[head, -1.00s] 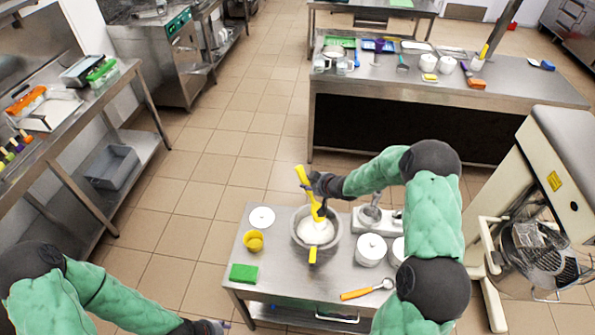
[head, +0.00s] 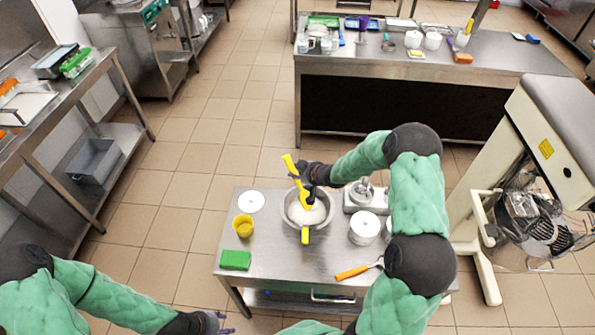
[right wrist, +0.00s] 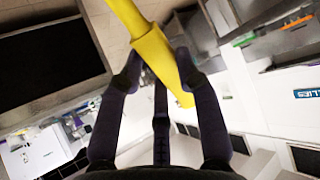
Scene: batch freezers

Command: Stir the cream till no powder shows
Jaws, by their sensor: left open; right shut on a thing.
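A metal bowl (head: 290,213) with a yellow handle stands on the small steel table, with pale cream (head: 305,213) in it. My right gripper (head: 304,178) is shut on a yellow spatula (head: 289,165) above the bowl. The spatula is tilted and its lower end reaches into the bowl. In the right wrist view the fingers close around the yellow spatula (right wrist: 152,50). Whether powder shows on the cream is too small to tell. My left gripper (head: 224,323) is open and empty, low at the table's front left, away from the bowl.
On the table (head: 270,262) are a yellow cup (head: 243,228), a green sponge (head: 235,260), a white disc (head: 250,201), a white tub (head: 364,228), a scale (head: 362,194) and an orange-handled tool (head: 352,272). A large mixer (head: 545,150) stands at right. The table's front middle is clear.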

